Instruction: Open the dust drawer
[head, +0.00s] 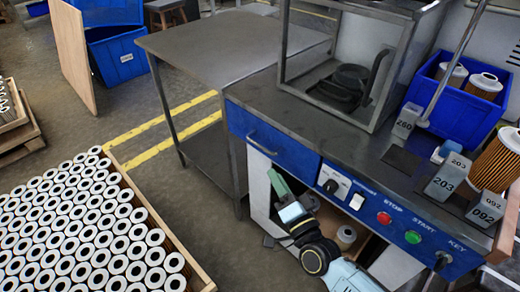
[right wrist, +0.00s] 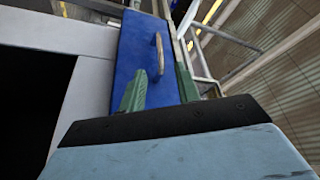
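The dust drawer (head: 240,124) is the blue front at the left end of the workbench, and it looks flush with the bench. Its metal bar handle (head: 262,146) runs across the front. My right gripper (head: 273,173) is just below and in front of the drawer, apart from the handle as far as I can see. In the right wrist view its green fingers (right wrist: 160,70) are spread with nothing between them. The handle (right wrist: 158,54) on the blue drawer front (right wrist: 133,55) lies beyond the fingertips, between their lines. My left gripper is not in view.
Right of the drawer, the blue panel (head: 345,188) carries a switch, buttons and a key. The bench top holds a metal frame (head: 282,55), a blue bin (head: 456,112) and numbered blocks. A grey table (head: 205,45) stands left of the bench. A crate of filters (head: 85,225) fills the lower left.

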